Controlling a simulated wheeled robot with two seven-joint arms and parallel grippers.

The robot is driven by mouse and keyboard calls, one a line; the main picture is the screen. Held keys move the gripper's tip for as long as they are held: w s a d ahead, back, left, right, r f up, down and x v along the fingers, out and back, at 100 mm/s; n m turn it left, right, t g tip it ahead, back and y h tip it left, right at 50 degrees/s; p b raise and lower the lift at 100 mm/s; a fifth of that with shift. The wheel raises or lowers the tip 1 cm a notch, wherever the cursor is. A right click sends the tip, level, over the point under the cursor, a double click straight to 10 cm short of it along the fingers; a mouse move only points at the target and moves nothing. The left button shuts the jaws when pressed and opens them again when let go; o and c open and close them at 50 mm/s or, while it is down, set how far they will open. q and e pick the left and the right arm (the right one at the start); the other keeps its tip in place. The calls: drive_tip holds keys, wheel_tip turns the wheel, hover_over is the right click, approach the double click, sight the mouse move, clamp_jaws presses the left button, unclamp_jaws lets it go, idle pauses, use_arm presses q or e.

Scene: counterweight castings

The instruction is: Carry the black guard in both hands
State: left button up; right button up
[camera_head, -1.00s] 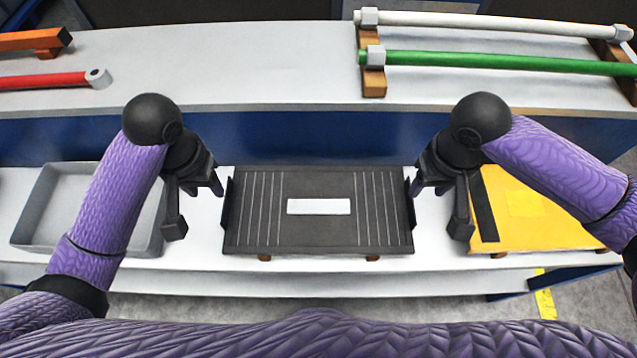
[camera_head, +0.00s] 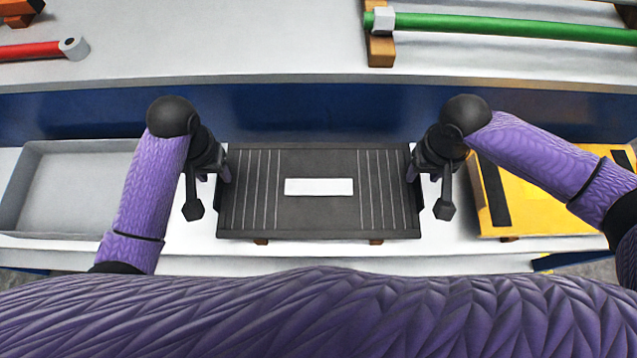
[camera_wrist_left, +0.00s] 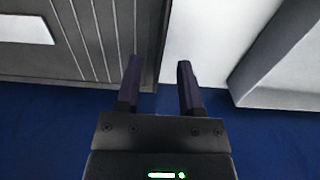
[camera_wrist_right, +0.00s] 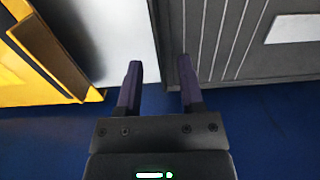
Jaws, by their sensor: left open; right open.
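The black guard (camera_head: 318,215) is a flat dark panel with pale grooves on both sides and a white label in the middle. It lies on the lower shelf, raised on small brown supports. My left gripper (camera_head: 222,172) is open at its left side, and my right gripper (camera_head: 411,172) is open at its right side. In the left wrist view the guard (camera_wrist_left: 85,50) reaches the left finger of the open gripper (camera_wrist_left: 158,75). In the right wrist view the guard (camera_wrist_right: 235,55) reaches the right finger of the open gripper (camera_wrist_right: 160,75). Neither gripper is closed on it.
A grey tray (camera_head: 75,147) stands left of the guard. A yellow panel with black strips (camera_head: 535,213) lies to the right. The higher bench behind holds a red bar (camera_head: 30,50) and a green bar (camera_head: 480,25) on a wooden support (camera_head: 380,50).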

use_arm(q)
drive_tip(key=shift+f, duration=1.4)
use_arm(e)
drive_tip(key=shift+f, duration=1.4)
use_arm(q)
clamp_jaws()
use_arm(e)
clamp_jaws()
